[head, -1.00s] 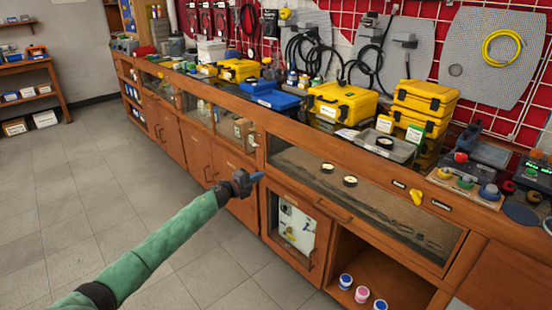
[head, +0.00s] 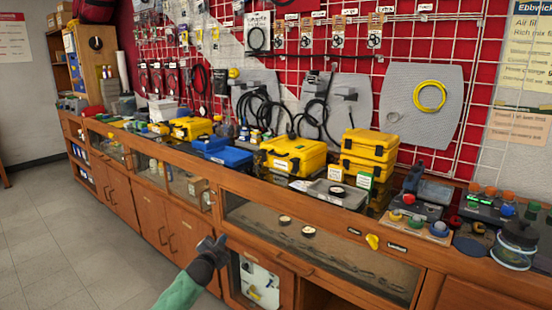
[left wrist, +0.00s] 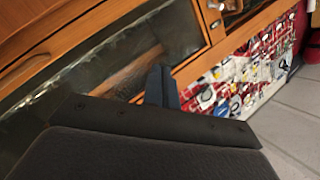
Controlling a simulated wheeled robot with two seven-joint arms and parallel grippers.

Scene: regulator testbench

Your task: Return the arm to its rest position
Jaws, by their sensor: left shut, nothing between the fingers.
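My left arm, in a green sleeve, comes in from the bottom of the head view. Its left gripper (head: 214,244) is in front of the wooden bench (head: 300,262), just below the edge of the glass-fronted section. The gripper is shut and empty. In the left wrist view the closed blue-grey fingers (left wrist: 162,86) point toward the bench's glass front and wooden frame. I cannot tell the exact gap between fingers and bench. My right gripper is not in either view.
Yellow cases (head: 294,156), a blue bin (head: 228,154) and a grey tray (head: 336,194) stand on the bench top. A glass jar (head: 514,246) stands at the far right. The floor (head: 60,255) at left is clear.

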